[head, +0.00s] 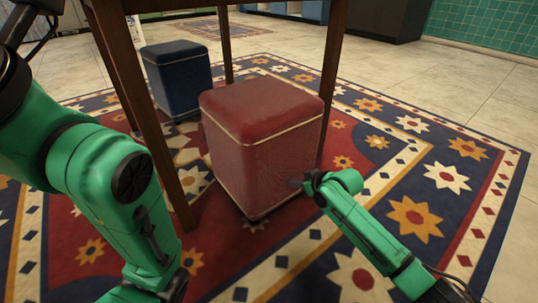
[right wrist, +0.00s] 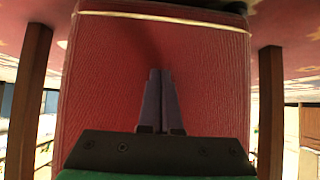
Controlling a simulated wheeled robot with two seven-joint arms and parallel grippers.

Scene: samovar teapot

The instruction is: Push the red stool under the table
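The red stool (head: 262,140), a padded cube with pale piping, stands upright on the rug between two dark wooden table legs, the left (head: 150,115) and the right (head: 333,75). The stool hides the right leg's foot. The table top is out of view. My right gripper (head: 298,184) is shut and empty, with its fingertips at the stool's near right side, apparently touching it. In the right wrist view its two fingers (right wrist: 161,75) lie together and point at the red side (right wrist: 105,85). My left arm comes in at the left; its gripper is out of view.
A dark blue stool (head: 178,80) stands behind and left of the red one, near another table leg (head: 226,45). The tiled floor (head: 465,85) to the right is clear.

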